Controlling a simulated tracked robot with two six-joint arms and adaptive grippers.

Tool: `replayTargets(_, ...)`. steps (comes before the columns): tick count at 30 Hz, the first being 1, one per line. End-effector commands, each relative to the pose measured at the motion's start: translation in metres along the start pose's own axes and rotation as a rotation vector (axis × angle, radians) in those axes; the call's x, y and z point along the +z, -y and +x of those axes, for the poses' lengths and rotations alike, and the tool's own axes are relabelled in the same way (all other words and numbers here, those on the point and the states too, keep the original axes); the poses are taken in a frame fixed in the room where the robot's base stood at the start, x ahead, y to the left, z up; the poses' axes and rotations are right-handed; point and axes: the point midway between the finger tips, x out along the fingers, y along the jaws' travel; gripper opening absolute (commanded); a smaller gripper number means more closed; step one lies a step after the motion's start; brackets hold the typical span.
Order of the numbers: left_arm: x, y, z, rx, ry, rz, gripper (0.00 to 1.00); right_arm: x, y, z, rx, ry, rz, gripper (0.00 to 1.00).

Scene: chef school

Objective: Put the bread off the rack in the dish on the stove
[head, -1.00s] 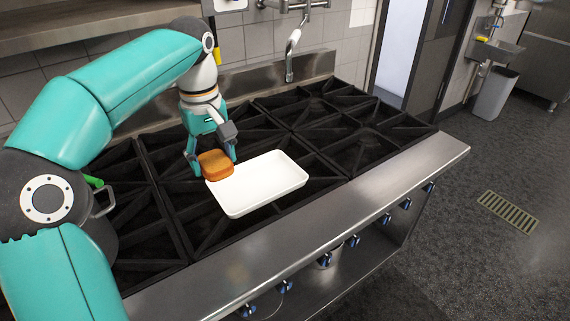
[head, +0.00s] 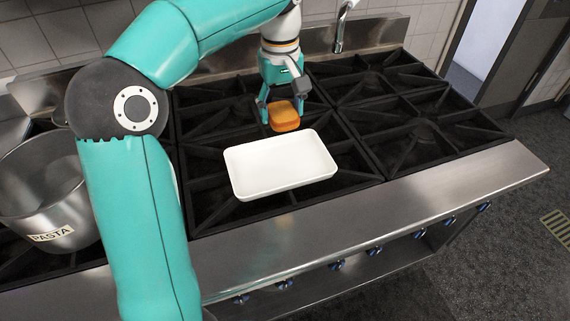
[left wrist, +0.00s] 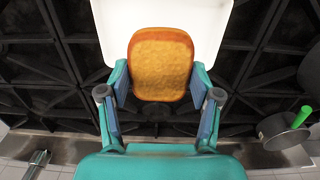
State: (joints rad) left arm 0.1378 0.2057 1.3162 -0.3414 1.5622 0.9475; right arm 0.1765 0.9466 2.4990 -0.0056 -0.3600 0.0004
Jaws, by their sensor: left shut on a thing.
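A brown slice of bread (head: 284,117) is held between the fingers of my left gripper (head: 282,104), at the back edge of the white dish. The white rectangular dish (head: 280,165) lies on the black stove grates and looks empty. In the left wrist view the bread (left wrist: 161,65) fills the space between the two blue finger pads of my left gripper (left wrist: 160,100). There the bread overlaps the near edge of the dish (left wrist: 110,20). I cannot tell the exact height of the bread above the dish. My right gripper is not in view, and no rack shows.
A steel pot (head: 45,190) labelled PASTA stands on the stove at the left, beside my left arm. A tap (head: 342,28) stands at the back. The stove's steel front ledge (head: 370,217) and the grates on the right (head: 425,130) are clear.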

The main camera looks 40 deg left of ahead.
Motion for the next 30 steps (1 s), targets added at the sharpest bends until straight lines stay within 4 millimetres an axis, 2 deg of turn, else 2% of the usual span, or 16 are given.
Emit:
replayTargets(3,0.001,0.001,0.033,-0.006,0.004,0.001,0.36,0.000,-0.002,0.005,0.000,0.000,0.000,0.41)
replayTargets(12,0.001,0.000,0.108,-0.005,0.005,0.002,0.36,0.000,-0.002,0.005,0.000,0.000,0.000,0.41)
replayTargets(15,0.001,0.000,0.122,-0.002,0.003,0.002,0.36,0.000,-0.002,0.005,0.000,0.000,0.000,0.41)
replayTargets(22,0.001,0.000,0.139,-0.003,0.002,0.003,0.36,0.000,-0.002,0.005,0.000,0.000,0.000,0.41)
replayTargets(30,0.001,0.000,0.173,-0.002,0.002,0.003,0.36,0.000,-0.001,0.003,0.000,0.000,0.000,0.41)
